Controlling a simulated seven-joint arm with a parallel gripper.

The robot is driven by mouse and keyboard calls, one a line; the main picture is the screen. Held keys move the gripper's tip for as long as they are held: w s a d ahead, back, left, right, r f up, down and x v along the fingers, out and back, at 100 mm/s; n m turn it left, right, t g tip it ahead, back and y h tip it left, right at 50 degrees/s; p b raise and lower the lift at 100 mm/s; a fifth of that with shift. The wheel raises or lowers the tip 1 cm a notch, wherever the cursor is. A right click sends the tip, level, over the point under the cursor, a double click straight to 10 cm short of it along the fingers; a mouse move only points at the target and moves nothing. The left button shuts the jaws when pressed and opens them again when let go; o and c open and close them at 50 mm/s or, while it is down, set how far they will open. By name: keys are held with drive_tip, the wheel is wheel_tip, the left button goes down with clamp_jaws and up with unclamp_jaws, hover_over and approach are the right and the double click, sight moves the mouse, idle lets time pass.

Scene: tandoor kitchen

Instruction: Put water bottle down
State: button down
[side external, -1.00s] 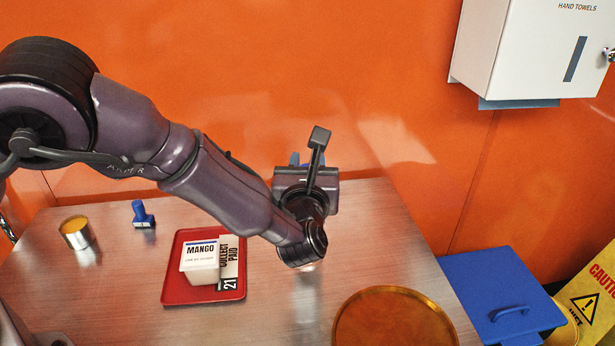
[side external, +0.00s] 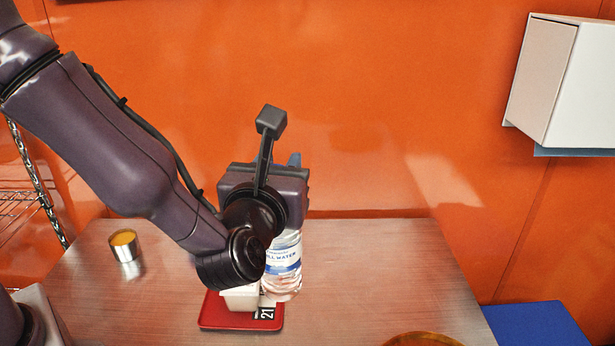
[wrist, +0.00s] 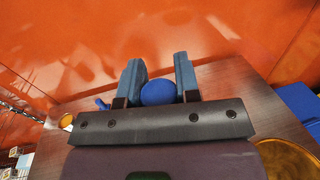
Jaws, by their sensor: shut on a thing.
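The water bottle (side external: 284,268) is clear with a white and blue label. It is upright below my gripper (side external: 293,160) in the side view, its upper part hidden by my wrist. In the wrist view, its round blue cap (wrist: 158,92) lies between the two fingers of my gripper (wrist: 158,66), which is shut on the bottle. The bottle's base appears beside the right part of the red tray (side external: 230,326). I cannot tell whether it touches the tray or the metal counter (side external: 370,270).
A white tub (side external: 240,299) and a card marked 21 (side external: 267,312) are on the tray. A metal cup with an orange top (side external: 125,246) stands at left. A round golden plate (side external: 422,340) is at front right.

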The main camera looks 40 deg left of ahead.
sight(281, 279)
drive_tip(key=shift+s+r, duration=0.1)
drive_tip(key=shift+s, duration=0.2)
drive_tip(key=shift+d+m+t+h, duration=0.3)
drive_tip(key=shift+d, duration=0.05)
drive_tip(key=d+f+m+t+h, duration=0.2)
drive_tip(key=d+f+h, duration=0.3)
drive_tip(key=f, duration=0.7)
drive_tip(key=shift+s+d+f+m+h, duration=0.2)
drive_tip(key=shift+s+d+m+h, duration=0.1)
drive_tip(key=shift+d+m, duration=0.5)
drive_tip(key=shift+f, duration=0.1)
drive_tip(key=c, duration=0.8)
unclamp_jaws()
drive_tip(key=shift+f, duration=0.1)
